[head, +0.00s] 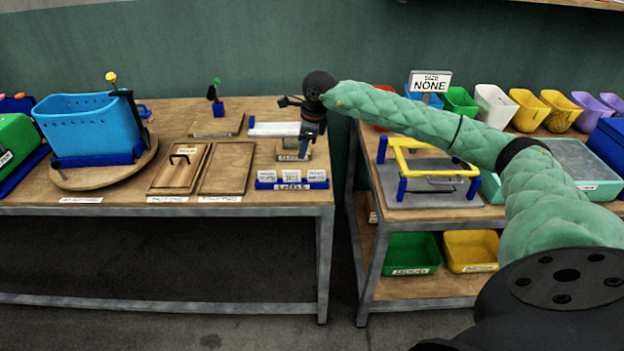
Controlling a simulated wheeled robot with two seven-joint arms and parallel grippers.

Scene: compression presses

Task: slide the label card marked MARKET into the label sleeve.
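A blue rack (292,185) at the front right edge of the left table holds a row of three small white label cards (291,176). Their print is too small to tell which is MARKET. My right gripper (304,146) points down behind the rack, over a small wooden block with a label (290,156). Its fingers are small and dark, and I cannot tell whether they are open or hold anything. A long white strip (272,129) lies just left of the gripper, partly hidden by it. I cannot make out for sure which piece is the label sleeve. My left gripper is out of view.
Two wooden trays (226,169) lie left of the rack. A blue basket (91,125) stands on a round wooden board (69,179) further left. On the right table are a yellow frame (431,150), a SIZE NONE sign (430,82) and colored bins. A gap separates the tables.

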